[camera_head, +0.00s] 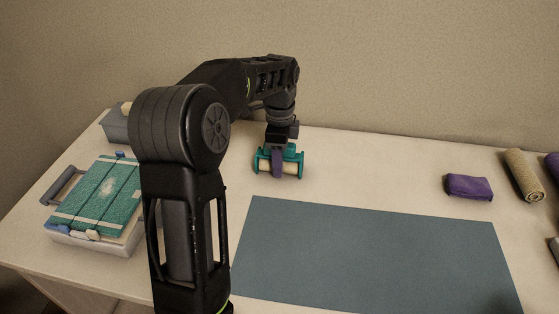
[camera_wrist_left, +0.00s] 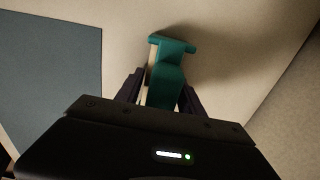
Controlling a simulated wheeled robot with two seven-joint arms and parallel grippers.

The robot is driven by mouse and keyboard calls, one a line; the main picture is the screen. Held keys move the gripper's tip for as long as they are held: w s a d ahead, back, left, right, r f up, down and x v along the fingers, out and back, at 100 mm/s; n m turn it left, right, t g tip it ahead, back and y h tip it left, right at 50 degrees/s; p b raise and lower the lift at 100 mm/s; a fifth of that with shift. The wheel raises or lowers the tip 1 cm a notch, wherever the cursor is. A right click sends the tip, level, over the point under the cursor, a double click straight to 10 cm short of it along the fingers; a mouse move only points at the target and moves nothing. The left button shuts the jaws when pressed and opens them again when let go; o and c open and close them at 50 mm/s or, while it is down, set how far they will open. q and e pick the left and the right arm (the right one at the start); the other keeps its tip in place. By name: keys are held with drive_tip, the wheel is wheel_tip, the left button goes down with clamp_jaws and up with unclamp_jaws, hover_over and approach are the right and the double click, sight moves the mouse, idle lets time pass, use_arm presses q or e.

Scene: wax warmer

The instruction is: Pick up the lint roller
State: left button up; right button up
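The lint roller (camera_head: 292,166), with teal ends and a cream roll, is on or just above the far part of the table, left of centre in the head view. My left gripper (camera_head: 278,160) reaches down over it, with a dark purplish finger in front of its middle. In the left wrist view the teal lint roller (camera_wrist_left: 170,62) lies between the two dark fingers of the left gripper (camera_wrist_left: 161,88). The fingers are apart, one on each side. I cannot tell whether they press on it. My right gripper is not in view.
A blue-grey mat (camera_head: 370,250) covers the front middle of the table. A teal-topped tray (camera_head: 95,240) and a grey box (camera_head: 115,128) stand at left. A purple folded cloth (camera_head: 469,187) and a tan roll (camera_head: 523,175) lie at right. The wall is behind.

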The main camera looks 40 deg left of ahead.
use_arm(q)
clamp_jaws()
drive_tip(key=shift+r, duration=0.15)
idle(0.6)
drive_tip(key=shift+s+d+r+b, duration=0.1)
drive_tip(key=shift+s+r+b, duration=0.1)
drive_tip(key=shift+b, duration=0.1)
wheel_tip(320, 180, up, 6)
drive_tip(key=shift+r, duration=0.1)
drive_tip(key=s+d, duration=0.4)
drive_tip(key=s, duration=0.4)
drive_tip(key=s+d, duration=0.5)
drive_tip(key=s, duration=0.4)
drive_tip(key=shift+d, duration=0.2)
